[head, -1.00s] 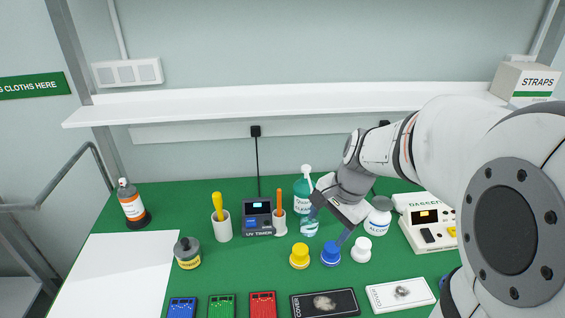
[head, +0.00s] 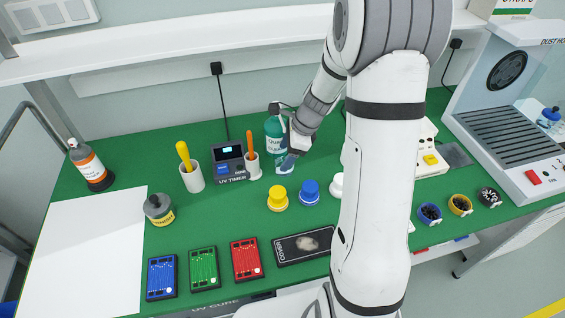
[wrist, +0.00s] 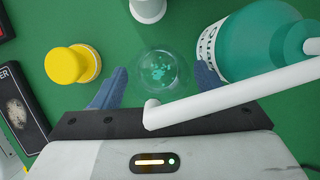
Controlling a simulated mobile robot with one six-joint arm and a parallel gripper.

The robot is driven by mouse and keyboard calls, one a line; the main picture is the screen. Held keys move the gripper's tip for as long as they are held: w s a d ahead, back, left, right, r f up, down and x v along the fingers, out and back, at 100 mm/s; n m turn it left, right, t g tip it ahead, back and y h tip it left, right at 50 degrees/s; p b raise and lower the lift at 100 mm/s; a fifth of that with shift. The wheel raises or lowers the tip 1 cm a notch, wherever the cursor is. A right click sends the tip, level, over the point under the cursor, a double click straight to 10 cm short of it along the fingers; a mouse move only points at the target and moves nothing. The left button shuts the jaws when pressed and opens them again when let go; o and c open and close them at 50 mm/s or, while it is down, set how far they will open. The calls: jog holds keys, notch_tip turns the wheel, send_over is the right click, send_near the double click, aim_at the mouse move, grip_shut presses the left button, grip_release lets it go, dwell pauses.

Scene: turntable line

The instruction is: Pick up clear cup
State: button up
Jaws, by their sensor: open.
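The clear cup (wrist: 163,68) stands on the green bench top in the wrist view, between and slightly ahead of my two blue fingertips. My gripper (wrist: 160,88) is open, with one finger on each side of the cup and bare green showing through it. In the head view my gripper (head: 287,163) is low beside the green bottle (head: 273,130), and the cup is mostly hidden there. The bottle (wrist: 255,45) lies close to the right finger, and its white spout (wrist: 235,92) crosses in front of my palm.
A yellow knob (head: 277,198), a blue knob (head: 309,193) and a white holder with an orange stick (head: 253,165) stand close by. The UV timer (head: 228,162) is to the left. The front middle holds coloured boards (head: 203,268). The shelf edge (head: 170,50) runs above.

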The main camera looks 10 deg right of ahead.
jog(key=shift+x, duration=0.9)
jog(key=shift+c, duration=0.2)
jog(key=c, duration=0.8)
jog(key=shift+r, duration=0.2)
jog(key=shift+c, duration=0.2)
jog(key=shift+r, duration=0.4)
jog(key=s+d, duration=0.1)
jog(key=d, duration=0.1)
jog(key=d+b, duration=0.1)
jog(key=d, duration=0.2)
jog(key=s+d, duration=0.1)
jog(key=d, duration=0.1)
jog(key=shift+s+d+b, duration=0.3)
jog(key=shift+d, duration=0.1)
notch_tip(320, 180, up, 14)
